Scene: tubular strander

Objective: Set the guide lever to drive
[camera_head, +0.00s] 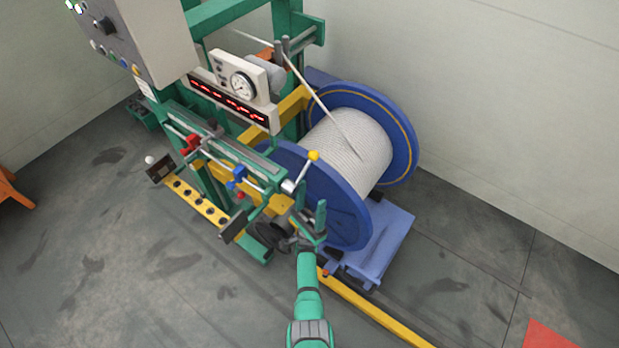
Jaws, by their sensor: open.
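A short metal lever with a yellow ball knob (313,156) stands at the right end of the green traverse guide of the machine. It leans up and to the right from a pale hub (289,186). I take it to be the guide lever; no drive marking is readable. My gripper (311,199) is green, with its two fingers pointing up in the picture. The fingers are apart with nothing seen between them. It appears just below the knob in the picture, in front of the blue reel flange; its true distance from the lever cannot be told.
A blue reel (345,145) wound with pale rope stands behind the lever. A yellow plate with dark holes (197,201), a red clamp (190,144) and a blue clamp (238,178) lie left. A yellow floor rail (370,312) runs lower right. Floor at lower left is clear.

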